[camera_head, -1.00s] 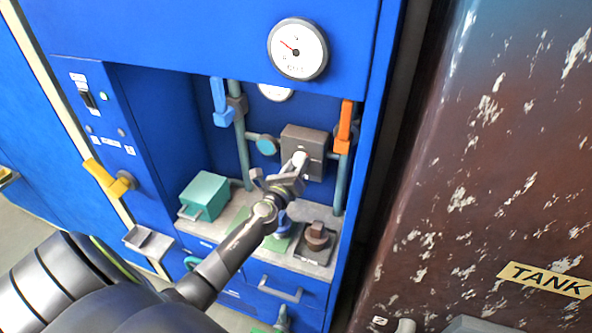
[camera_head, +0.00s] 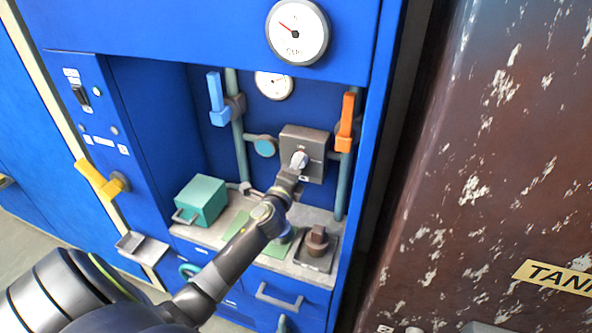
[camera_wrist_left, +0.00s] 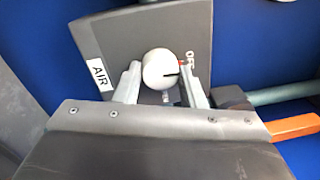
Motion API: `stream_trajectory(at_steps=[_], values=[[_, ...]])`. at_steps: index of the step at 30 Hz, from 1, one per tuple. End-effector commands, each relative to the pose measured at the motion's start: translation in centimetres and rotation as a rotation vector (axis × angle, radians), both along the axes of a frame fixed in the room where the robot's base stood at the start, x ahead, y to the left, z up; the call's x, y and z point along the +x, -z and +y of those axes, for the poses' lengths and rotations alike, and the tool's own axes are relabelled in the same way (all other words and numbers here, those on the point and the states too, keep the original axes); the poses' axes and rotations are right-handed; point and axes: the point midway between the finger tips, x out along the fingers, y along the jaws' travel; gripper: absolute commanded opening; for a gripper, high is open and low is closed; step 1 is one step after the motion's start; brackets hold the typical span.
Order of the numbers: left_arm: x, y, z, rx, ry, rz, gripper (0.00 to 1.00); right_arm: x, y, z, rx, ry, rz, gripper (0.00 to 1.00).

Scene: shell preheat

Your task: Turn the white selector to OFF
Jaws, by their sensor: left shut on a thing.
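The white selector (camera_head: 299,160) is a round knob on the front of a grey box (camera_head: 316,139) on the blue panel's back wall. The left wrist view shows the selector (camera_wrist_left: 158,69) between the two fingers of my left gripper (camera_wrist_left: 160,80), which is shut on it. A dark line on the knob points to the right, close to a small red mark beside the OFF label (camera_wrist_left: 190,65). The AIR label (camera_wrist_left: 98,74) is on the left of the box in that view. In the head view the wrist hides part of the gripper (camera_head: 297,170).
A blue lever (camera_head: 217,98) and an orange lever (camera_head: 346,121) flank the box on pipes. A teal box (camera_head: 201,200) and a brown knob (camera_head: 317,238) stand on the shelf below. A yellow handle (camera_head: 99,179) is at left, a rusty tank (camera_head: 480,150) at right.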

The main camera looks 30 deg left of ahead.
Motion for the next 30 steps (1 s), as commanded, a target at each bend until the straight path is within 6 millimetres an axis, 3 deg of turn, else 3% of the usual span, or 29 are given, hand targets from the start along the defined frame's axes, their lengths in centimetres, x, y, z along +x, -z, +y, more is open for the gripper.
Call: stream_trajectory(at_steps=[20,21,26,30], values=[[-0.02,0.08,0.02,-0.067,-0.001,-0.014,0.14,0.03,0.42,-0.02,0.000,0.000,-0.001,0.36],[-0.03,0.08,0.01,-0.067,-0.001,-0.014,0.38,0.03,0.42,-0.02,0.000,0.000,-0.001,0.36],[-0.02,0.07,0.01,-0.066,-0.001,-0.014,0.58,0.03,0.42,-0.02,0.000,0.000,-0.001,0.36],[-0.02,0.05,0.01,-0.065,-0.001,-0.015,0.58,0.04,0.42,-0.02,0.000,0.000,-0.001,0.36]])
